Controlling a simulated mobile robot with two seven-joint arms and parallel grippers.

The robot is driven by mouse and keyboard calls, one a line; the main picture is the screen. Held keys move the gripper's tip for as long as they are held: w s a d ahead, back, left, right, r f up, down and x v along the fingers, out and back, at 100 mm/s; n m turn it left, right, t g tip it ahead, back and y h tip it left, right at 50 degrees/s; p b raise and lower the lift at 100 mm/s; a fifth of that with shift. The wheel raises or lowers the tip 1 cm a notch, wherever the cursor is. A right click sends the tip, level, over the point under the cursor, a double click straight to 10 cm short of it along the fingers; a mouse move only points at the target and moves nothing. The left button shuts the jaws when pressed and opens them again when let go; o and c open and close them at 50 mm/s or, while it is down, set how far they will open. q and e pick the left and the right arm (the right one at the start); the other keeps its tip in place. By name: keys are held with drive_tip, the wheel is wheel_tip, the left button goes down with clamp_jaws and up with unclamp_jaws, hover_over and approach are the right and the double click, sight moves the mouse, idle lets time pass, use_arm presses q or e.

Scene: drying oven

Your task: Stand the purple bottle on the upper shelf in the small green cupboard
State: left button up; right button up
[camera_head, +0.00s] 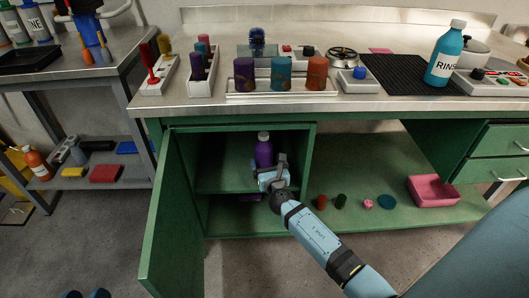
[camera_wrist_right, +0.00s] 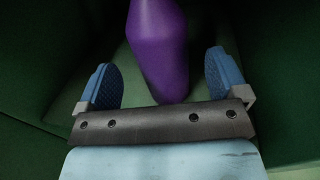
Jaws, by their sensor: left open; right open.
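The purple bottle (camera_head: 264,152) with a white cap stands upright on the upper shelf (camera_head: 222,180) inside the small green cupboard (camera_head: 310,150). The cupboard's door (camera_head: 172,215) is swung open to the left. My right gripper (camera_head: 273,173) is open at the front of the bottle, hiding its lower part in the head view. In the right wrist view the bottle (camera_wrist_right: 158,45) shows between the two blue fingers (camera_wrist_right: 163,82), with a gap on each side. My left gripper (camera_head: 84,294) shows only as fingertips at the bottom left edge, open and empty.
The benchtop above holds a teal rinse bottle (camera_head: 446,55) and several coloured cylinders. A pink bin (camera_head: 432,190) and small items sit on the low green shelf. The floor in front is clear.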

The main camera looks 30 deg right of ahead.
use_arm(q)
drive_tip(key=shift+s+r+p, duration=0.15)
drive_tip(key=shift+r+p, duration=0.25)
drive_tip(key=shift+r, duration=0.15)
use_arm(e)
drive_tip(key=v, duration=0.6)
drive_tip(key=shift+s, duration=0.25)
use_arm(q)
drive_tip(key=shift+r, duration=0.1)
drive_tip(key=s+a+r+g+y+p, duration=0.4)
drive_tip(key=a+r+p, duration=0.4)
drive_tip(key=p, duration=3.2)
drive_tip(key=shift+a+r+n+g+y, duration=0.15)
drive_tip(key=shift+r+n+g+y, duration=0.35)
drive_tip(key=shift+y, duration=0.5)
use_arm(e)
drive_tip(key=s+a+r+m+g+y, duration=0.2)
drive_tip(key=s+a+r+m+y, duration=0.1)
drive_tip(key=s+a+r+m, duration=0.3)
drive_tip(key=s+a+r+m+g+y, duration=0.2)
drive_tip(key=s+a+r+m, duration=0.4)
drive_tip(key=s+r+m, duration=0.4)
drive_tip(key=s+a+r+m+g+y, duration=0.2)
drive_tip(key=s+a+r+m+y, duration=0.2)
drive_tip(key=r+m, duration=0.9)
drive_tip(key=s+a+r, duration=0.2)
drive_tip(key=s, duration=0.2)
drive_tip(key=shift+s+r, duration=0.15)
drive_tip(key=shift+s, duration=0.05)
